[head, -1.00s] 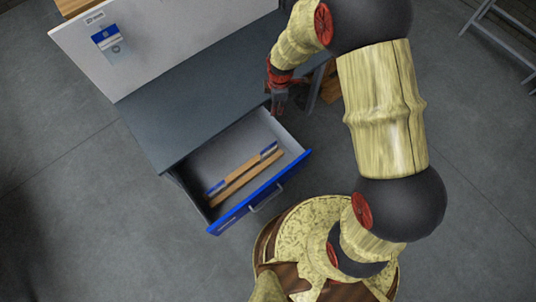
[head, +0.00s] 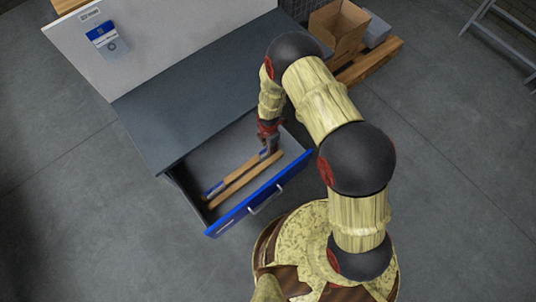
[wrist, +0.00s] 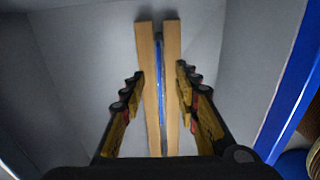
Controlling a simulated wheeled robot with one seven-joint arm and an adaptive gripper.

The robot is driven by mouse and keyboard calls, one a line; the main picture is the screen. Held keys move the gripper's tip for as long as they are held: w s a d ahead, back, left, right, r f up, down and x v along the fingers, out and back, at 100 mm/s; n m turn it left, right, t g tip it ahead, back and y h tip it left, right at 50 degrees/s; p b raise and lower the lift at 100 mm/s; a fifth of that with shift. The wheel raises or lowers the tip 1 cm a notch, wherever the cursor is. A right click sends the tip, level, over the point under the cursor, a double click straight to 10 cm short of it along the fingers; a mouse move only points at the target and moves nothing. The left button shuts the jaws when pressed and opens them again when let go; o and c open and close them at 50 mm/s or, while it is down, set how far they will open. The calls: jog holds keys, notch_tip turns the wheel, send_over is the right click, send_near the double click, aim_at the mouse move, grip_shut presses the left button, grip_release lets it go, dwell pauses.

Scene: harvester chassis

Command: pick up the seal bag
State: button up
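A thin blue-edged item, seemingly the seal bag (wrist: 160,75), stands on edge between two wooden strips in the open drawer. Blue also shows beside the strips in the head view (head: 214,189); part of it is hidden by the wood and my gripper. My gripper (head: 269,146) is over the far right end of the strips. In the wrist view my gripper (wrist: 158,84) is open, one finger on each side of the strips, with nothing held. I cannot tell how far above the drawer floor the fingertips are.
The blue-fronted drawer (head: 226,224) is pulled out under a grey worktop (head: 190,100). A blue-and-white packet or picture (head: 105,38) is on the back panel. A cardboard box (head: 336,28) stands on a pallet at top right.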

notch_tip(320, 180, down, 4)
jog(key=shift+a+r+b, duration=0.1)
jog(key=shift+r+b, duration=0.1)
jog(key=shift+b, duration=0.35)
jog(key=shift+r, duration=0.1)
jog(key=c, duration=0.3)
jog(key=c, duration=0.4)
grip_shut()
